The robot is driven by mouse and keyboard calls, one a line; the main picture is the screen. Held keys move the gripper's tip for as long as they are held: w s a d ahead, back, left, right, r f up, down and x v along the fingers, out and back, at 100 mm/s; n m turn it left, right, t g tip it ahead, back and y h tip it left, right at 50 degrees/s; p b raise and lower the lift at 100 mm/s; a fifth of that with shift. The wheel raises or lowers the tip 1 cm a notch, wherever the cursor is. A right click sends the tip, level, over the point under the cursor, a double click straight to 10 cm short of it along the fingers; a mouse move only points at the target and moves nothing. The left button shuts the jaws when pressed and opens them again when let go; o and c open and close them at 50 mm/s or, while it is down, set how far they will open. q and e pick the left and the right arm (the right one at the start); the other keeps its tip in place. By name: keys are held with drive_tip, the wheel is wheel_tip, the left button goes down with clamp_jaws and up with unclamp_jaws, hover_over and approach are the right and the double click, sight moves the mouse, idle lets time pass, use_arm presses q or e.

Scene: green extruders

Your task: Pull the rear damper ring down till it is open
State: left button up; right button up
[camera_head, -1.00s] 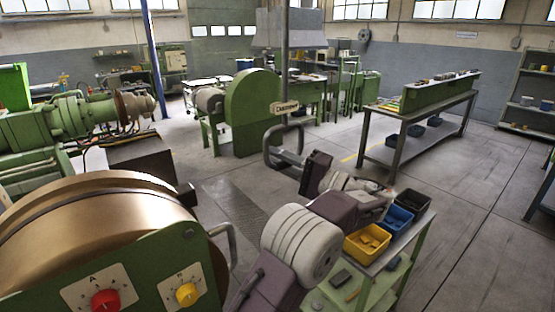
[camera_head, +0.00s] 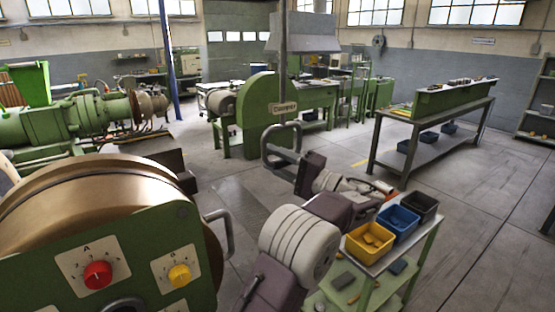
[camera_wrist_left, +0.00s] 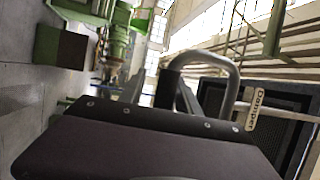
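The damper ring is a grey rounded metal loop (camera_head: 266,142) hanging just below the cream "Damper" label (camera_head: 284,107) on a vertical grey post. My left gripper (camera_head: 292,157) reaches it from the lower right, with its fingertips at the lower right part of the loop. In the left wrist view the loop (camera_wrist_left: 234,82) curves just beyond the fingers (camera_wrist_left: 170,88), and the "Damper" label (camera_wrist_left: 256,109) is at the right. The fingers overlap the loop there, and their grip on it is not clear. My right gripper is not in view.
A green panel with a red knob (camera_head: 97,275) and a yellow knob (camera_head: 179,276) fronts a bronze drum (camera_head: 90,215) at lower left. A grey handle (camera_head: 226,232) sticks out beside it. A bench with yellow (camera_head: 369,240) and blue (camera_head: 398,222) bins stands at lower right.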

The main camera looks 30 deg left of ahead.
use_arm(q)
drive_tip(key=d+f+b, duration=0.1)
drive_tip(key=d, duration=0.7)
drive_tip(key=shift+d+f, duration=0.3)
drive_tip(key=shift+f, duration=0.05)
